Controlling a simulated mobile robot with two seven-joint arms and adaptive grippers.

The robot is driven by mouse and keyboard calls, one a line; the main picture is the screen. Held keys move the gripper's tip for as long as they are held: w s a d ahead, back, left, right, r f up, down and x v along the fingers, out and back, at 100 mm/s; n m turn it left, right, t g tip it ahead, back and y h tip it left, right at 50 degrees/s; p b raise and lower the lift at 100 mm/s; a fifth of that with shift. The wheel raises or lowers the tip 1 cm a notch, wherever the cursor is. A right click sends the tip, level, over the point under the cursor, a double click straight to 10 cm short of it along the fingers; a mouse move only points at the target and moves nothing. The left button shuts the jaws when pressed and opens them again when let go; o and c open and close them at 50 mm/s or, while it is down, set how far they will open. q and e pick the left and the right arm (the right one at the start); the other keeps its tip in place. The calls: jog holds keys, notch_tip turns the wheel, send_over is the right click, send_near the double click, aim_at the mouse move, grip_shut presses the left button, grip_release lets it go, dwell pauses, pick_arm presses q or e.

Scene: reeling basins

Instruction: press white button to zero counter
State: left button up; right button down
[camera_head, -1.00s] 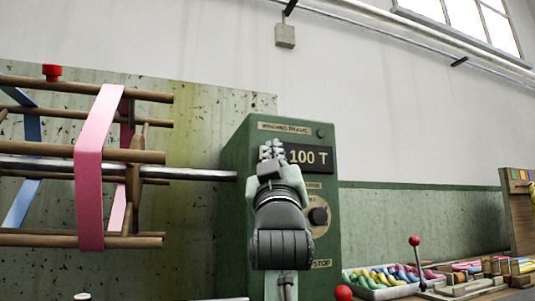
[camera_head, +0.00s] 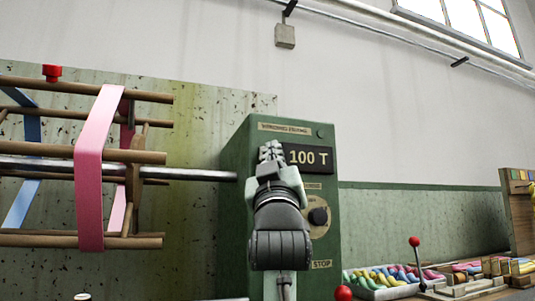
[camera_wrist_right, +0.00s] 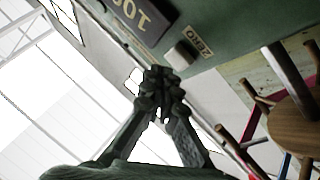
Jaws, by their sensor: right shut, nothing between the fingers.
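The white button (camera_wrist_right: 181,55) sits on the green machine panel, between the counter display and a "ZERO" label in the right wrist view. My right gripper (camera_wrist_right: 160,85) is shut and empty, with its fingertips close to the button; I cannot tell whether they touch. In the head view my right gripper (camera_head: 271,152) is in front of the panel, just left of the counter (camera_head: 309,158), which reads "100 T". The gripper hides the button there. My left gripper is not in view.
The green winding frame box (camera_head: 235,165) carries a dark knob and a "STOP" label. A reel with pink ribbon (camera_head: 91,190) stands at left on a metal shaft. A tray of coloured skeins (camera_head: 385,279) and red-knobbed levers are at lower right.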

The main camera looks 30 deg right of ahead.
jog(key=shift+w, duration=0.15)
dwell(0.4)
jog(key=shift+w+d, duration=0.1)
jog(key=shift+w, duration=0.15)
jog(key=shift+w+d+p, duration=0.15)
jog(key=shift+w+p, duration=0.15)
jog(key=shift+w, duration=0.25)
dwell(0.7)
jog(key=shift+s, duration=0.1)
jog(key=shift+s+a, duration=0.25)
jog(key=shift+s, duration=0.55)
jog(key=shift+s, duration=0.1)
jog(key=s, duration=0.2)
jog(key=s+a+p, duration=0.1)
jog(key=s, duration=0.1)
jog(key=shift+s, duration=0.4)
dwell(0.4)
